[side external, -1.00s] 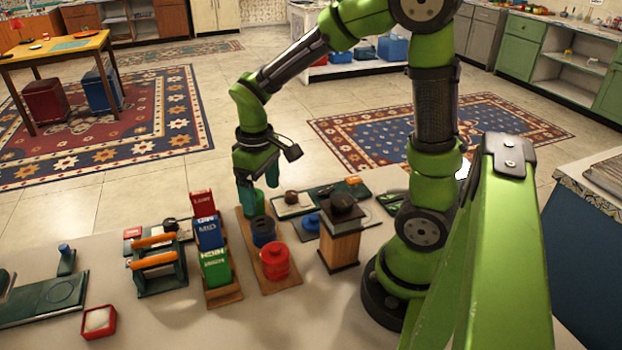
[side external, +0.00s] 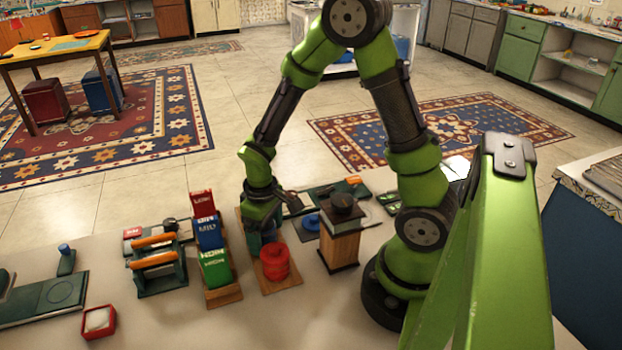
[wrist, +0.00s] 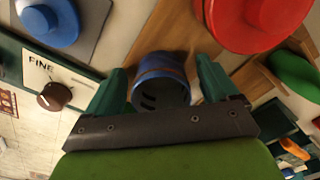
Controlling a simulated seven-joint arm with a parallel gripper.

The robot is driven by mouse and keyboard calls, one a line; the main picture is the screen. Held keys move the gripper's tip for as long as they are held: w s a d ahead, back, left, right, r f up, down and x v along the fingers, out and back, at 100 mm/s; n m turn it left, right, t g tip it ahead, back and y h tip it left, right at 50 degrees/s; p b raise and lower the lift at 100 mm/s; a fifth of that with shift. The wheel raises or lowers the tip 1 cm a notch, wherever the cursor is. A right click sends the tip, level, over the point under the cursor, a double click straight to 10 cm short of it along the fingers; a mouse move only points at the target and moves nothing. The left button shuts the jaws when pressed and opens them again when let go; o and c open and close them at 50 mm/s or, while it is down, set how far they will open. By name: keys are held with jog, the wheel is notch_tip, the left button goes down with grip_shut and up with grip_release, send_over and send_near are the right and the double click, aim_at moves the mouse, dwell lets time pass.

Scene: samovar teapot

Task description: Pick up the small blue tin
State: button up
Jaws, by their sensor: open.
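The blue tin (wrist: 163,75) is small and round with dark slots, and sits on a wooden board (wrist: 190,25). In the wrist view it lies between the two teal fingers of my gripper (wrist: 160,72), with a finger on either side. The fingers are open; I cannot tell whether either touches the tin. In the side view my gripper (side external: 262,226) is low over the board, and it hides most of the tin.
A red tin (side external: 275,262) stands close in front on the same board. Upright red, blue and green boxes (side external: 215,266) are to the left. A wooden grinder-like box (side external: 341,246) is to the right. A flat blue round piece (side external: 311,222) lies behind.

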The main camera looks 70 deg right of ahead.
jog(key=c, duration=1.1)
